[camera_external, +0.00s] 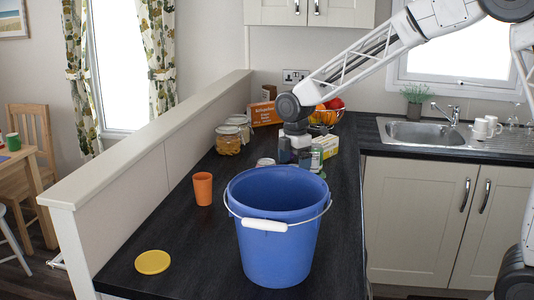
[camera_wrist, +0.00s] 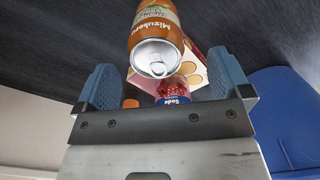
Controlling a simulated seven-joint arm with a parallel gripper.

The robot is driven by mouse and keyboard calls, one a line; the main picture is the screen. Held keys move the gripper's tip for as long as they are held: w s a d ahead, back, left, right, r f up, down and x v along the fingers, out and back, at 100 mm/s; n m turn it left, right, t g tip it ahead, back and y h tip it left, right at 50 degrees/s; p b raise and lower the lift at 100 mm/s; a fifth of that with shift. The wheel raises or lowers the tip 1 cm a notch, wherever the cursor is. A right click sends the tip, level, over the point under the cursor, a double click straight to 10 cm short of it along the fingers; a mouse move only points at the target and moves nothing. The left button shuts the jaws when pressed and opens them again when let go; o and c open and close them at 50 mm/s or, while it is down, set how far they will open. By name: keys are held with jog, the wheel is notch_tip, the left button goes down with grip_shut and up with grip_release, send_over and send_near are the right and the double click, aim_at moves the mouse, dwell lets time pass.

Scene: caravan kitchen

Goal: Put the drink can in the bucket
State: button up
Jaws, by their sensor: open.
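An orange drink can (camera_wrist: 157,30) with a silver pull-tab end shows in the wrist view, beyond and between the fingertips. My gripper (camera_wrist: 166,78) is open, with blue fingers apart on either side; I cannot tell whether they touch anything. In the external view my gripper (camera_external: 294,153) is low over the counter behind the bucket, and its fingertips are partly hidden. The blue bucket (camera_external: 277,240) stands upright on the counter, its white-gripped handle against the front. It also shows at the right of the wrist view (camera_wrist: 282,110).
The front-left counter is mostly clear.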

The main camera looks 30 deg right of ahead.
jog(key=shift+f, duration=0.1)
jog(key=shift+w+d+f, duration=0.1)
jog(key=shift+f, duration=1.15)
jog(key=shift+w+f, duration=0.1)
jog(key=shift+f, duration=1.15)
jog(key=shift+c, duration=0.2)
jog(key=c, duration=1.2)
jog(key=shift+c, duration=0.2)
jog(key=shift+r, duration=0.15)
jog(key=shift+r, duration=4.9)
